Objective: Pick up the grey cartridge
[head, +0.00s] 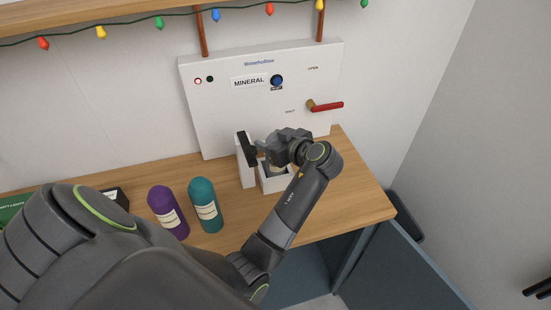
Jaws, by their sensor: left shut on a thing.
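My left gripper (262,150) reaches in over the counter in front of the white panel. It is shut on a pale grey piece (277,169), which I take to be the grey cartridge. Most of that piece is hidden by the gripper and wrist. It is at the white open-topped holder (273,186) on the counter; I cannot tell whether it touches the holder. My right gripper is not in view.
The white wall panel (220,115) has a MINERAL label, a blue knob (277,81) and a red-handled lever (327,106). A purple bottle (167,211) and a teal bottle (205,205) stand left on the wooden counter (355,190). The counter's right end is clear.

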